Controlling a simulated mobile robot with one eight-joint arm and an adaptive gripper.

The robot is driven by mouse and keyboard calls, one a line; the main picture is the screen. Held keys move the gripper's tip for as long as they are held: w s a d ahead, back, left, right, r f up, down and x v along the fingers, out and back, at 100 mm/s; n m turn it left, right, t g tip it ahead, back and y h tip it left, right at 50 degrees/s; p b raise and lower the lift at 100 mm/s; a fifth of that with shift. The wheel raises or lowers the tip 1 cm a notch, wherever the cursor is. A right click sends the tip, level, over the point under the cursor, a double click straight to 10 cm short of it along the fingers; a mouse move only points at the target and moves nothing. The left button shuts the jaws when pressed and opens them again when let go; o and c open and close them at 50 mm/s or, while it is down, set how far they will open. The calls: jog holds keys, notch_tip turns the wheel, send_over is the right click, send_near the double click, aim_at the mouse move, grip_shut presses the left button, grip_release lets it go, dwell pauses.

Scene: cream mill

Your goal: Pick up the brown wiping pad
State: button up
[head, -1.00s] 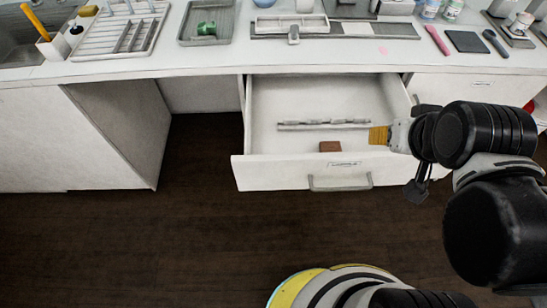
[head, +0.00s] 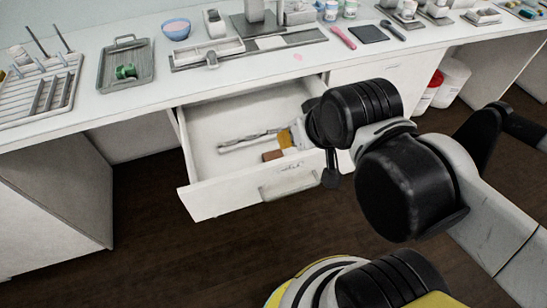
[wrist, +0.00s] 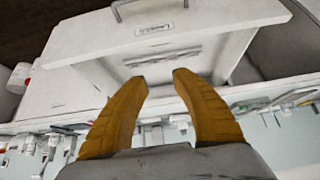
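The brown wiping pad (head: 272,155) is a small block inside the open drawer (head: 203,158), near its front wall. My gripper (head: 284,139) is just right of and above the pad in the head view, over the drawer. In the wrist view my gripper (wrist: 157,81) has its two orange fingers spread apart with nothing between them. The drawer (wrist: 110,46) shows upside down beyond the fingertips, with its label and handle. I cannot make out the pad in the wrist view.
A long grey tool (head: 243,142) lies in the drawer behind the pad. The drawer front with its handle (head: 290,184) stands out from the counter (head: 150,95). Trays and small items stand on the counter above. The floor before the drawer is clear.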

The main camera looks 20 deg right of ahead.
jog(key=o, duration=1.1)
jog(key=shift+w+r, duration=0.1)
jog(key=shift+w, duration=0.05)
jog(key=shift+c, duration=0.2)
jog(key=shift+o, duration=0.4)
jog(key=shift+g, duration=0.9)
jog(key=w+p, duration=0.2)
jog(key=w, duration=0.2)
jog(key=shift+w+r+p, duration=0.1)
jog(key=shift+w+p, duration=0.05)
jog(key=shift+p, duration=0.15)
jog(key=g+p, duration=0.5)
jog(key=p, duration=0.1)
send_over(274, 157)
notch_tip(274, 157, down, 14)
jog(key=f+b, duration=0.2)
jog(key=f, duration=0.4)
jog(key=shift+a+b, duration=0.2)
jog(key=shift+b, duration=0.15)
jog(key=shift+d+f+b, duration=0.2)
jog(key=shift+f+b, duration=1.15)
jog(key=shift+f, duration=1.15)
